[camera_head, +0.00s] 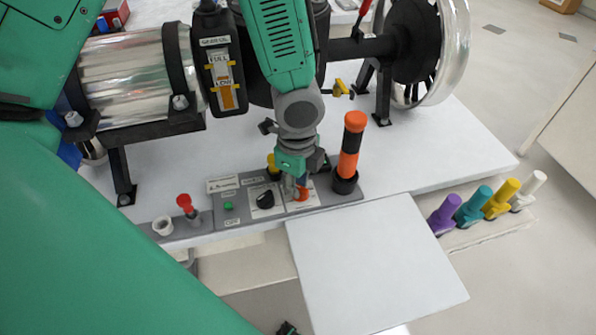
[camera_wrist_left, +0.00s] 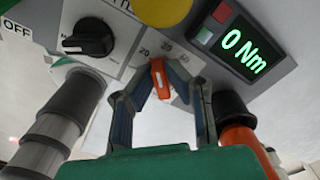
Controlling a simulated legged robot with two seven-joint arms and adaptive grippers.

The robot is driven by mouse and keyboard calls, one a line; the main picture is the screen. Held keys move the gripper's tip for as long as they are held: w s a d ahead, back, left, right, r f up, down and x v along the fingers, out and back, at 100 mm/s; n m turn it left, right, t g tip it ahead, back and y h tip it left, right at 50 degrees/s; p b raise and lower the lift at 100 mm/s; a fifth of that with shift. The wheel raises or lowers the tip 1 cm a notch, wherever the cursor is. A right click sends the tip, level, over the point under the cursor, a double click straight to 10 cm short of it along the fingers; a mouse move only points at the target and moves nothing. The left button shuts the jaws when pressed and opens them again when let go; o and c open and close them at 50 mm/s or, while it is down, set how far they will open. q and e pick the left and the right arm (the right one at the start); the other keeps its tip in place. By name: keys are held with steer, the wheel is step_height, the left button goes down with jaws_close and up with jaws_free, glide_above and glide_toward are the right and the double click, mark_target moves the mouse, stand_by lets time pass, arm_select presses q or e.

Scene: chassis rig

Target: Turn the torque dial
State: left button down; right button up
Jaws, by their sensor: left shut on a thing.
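The torque dial is a small orange knob (camera_wrist_left: 160,78) on a white plate with printed numbers around it. It shows as an orange spot on the grey control panel (camera_head: 240,211) in the head view. My left gripper (camera_head: 300,183) reaches down to it from above. In the left wrist view its two fingers (camera_wrist_left: 158,84) are closed on the dial's sides. The green display (camera_wrist_left: 243,50) beside the dial reads 0 Nm. My right gripper is not seen.
A black knob (camera_head: 265,199) sits left of the dial. An orange-and-black handle (camera_head: 350,148) stands close on the right. A red-topped lever (camera_head: 187,205) and several coloured pegs (camera_head: 471,206) flank the panel. A bare white board (camera_head: 375,260) lies in front.

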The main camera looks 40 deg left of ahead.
arm_select(q)
steer(key=m+p, duration=0.3)
steer(key=shift+w+r, duration=0.15)
steer(key=shift+w+m+p, duration=0.1)
steer(key=shift+m+p, duration=0.5)
steer(key=c, duration=1.6)
jaws_free()
step_height(320, 180, up, 12)
steer(key=shift+f, duration=0.2)
steer(key=shift+f, duration=0.1)
